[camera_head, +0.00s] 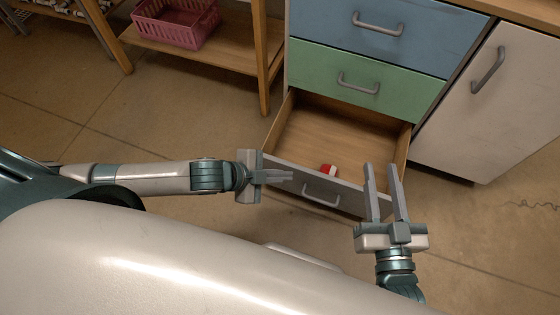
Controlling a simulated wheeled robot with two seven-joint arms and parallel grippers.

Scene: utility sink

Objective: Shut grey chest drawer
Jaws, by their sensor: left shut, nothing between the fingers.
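The grey drawer (345,200) is the bottom drawer of the chest and stands pulled out. Its front panel carries a curved grey handle (321,194), and its wooden inside (335,135) is open to view. A small red and white object (329,171) lies inside near the front panel. My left gripper (291,176) is shut and empty at the left part of the drawer front; I cannot tell whether it touches. My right gripper (381,166) is open and empty, its fingers overlapping the right end of the drawer front in the picture.
A blue drawer (370,28) and a green drawer (350,75) above are shut. A white cabinet door (490,100) stands to the right. A wooden shelf (215,52) with a pink basket (175,25) stands to the left. The floor around the drawer is clear.

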